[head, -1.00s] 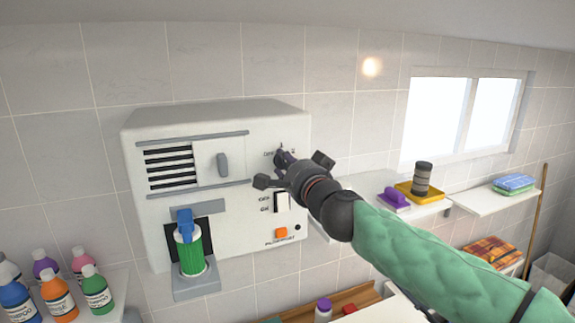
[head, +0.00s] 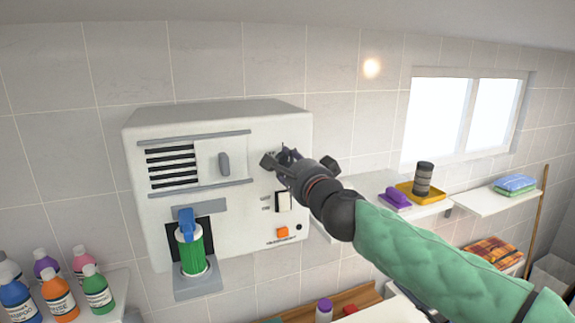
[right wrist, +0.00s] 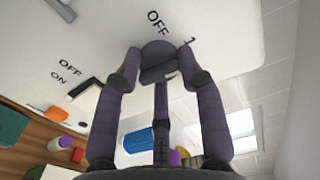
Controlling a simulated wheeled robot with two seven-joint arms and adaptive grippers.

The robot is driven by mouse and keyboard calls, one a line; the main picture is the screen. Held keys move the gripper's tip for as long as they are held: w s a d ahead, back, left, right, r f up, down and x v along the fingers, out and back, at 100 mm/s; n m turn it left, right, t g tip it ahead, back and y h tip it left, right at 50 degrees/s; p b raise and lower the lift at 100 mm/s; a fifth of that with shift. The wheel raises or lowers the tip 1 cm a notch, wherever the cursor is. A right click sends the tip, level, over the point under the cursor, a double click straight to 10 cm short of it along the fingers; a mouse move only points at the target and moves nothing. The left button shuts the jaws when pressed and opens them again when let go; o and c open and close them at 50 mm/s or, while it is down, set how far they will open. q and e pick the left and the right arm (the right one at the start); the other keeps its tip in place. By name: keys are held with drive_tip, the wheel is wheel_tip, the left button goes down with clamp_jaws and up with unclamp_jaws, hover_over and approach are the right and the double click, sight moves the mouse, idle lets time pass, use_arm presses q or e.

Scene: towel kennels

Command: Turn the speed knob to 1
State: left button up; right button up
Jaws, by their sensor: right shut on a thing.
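The speed knob (right wrist: 158,62) is a dark round knob on the front of the white wall-mounted machine (head: 215,115). In the right wrist view my right gripper (right wrist: 160,70) is shut on it, with fingers on both sides. The marks "OFF" and "1" show on the panel around the knob; the knob's light pointer line lies near the "1" side, partly hidden by a finger. In the head view my right gripper (head: 284,158) covers the knob. My left gripper is in neither view.
The rocker switch (head: 283,202) and the orange button (head: 282,232) sit below the knob. A green bottle with a blue top (head: 190,250) stands in the machine's holder. Shampoo bottles (head: 58,293) are at the lower left. A shelf with a yellow tray (head: 408,194) is to the right.

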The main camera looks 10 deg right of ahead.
drive_tip(key=shift+d+r, duration=0.3)
drive_tip(key=o, duration=1.1)
drive_tip(key=shift+o, duration=0.4)
drive_tip(key=shift+w+d+f, duration=0.1)
drive_tip(key=shift+d+f, duration=0.1)
drive_tip(key=shift+f, duration=0.05)
drive_tip(key=shift+s+a, duration=0.2)
drive_tip(key=shift+s, duration=0.3)
drive_tip(key=s+d, duration=0.2)
drive_tip(key=s, duration=0.9)
drive_tip(key=shift+d, duration=0.35)
drive_tip(key=shift+w, duration=0.1)
